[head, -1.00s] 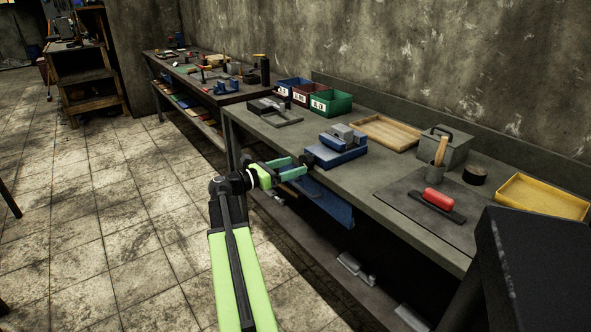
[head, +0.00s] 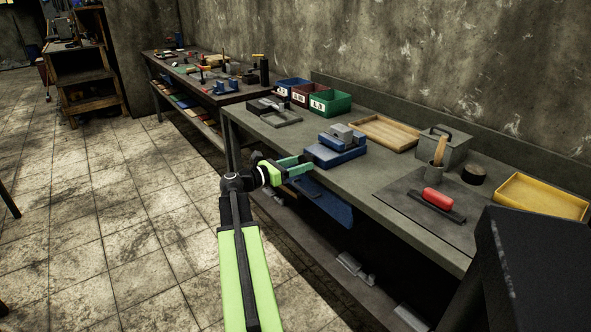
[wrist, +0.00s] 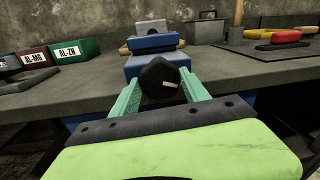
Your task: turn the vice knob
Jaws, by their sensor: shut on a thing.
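The blue vice (head: 335,154), with a grey block on top, sits at the front edge of the grey workbench. In the wrist view the vice (wrist: 152,66) is straight ahead. Its round black knob (wrist: 158,75), with a pale mark on its face, faces me at the bench edge. My gripper (head: 302,167) reaches the knob from the front. In the wrist view its green fingers (wrist: 160,88) lie on the left and right of the knob and are shut on it. In the head view the knob is hidden by the fingers.
Blue, red and green bins (head: 330,102) stand at the back. A wooden tray (head: 383,132), a grey metal box (head: 449,146), a red-handled tool (head: 438,200) and a yellow tray (head: 543,197) lie to the right.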

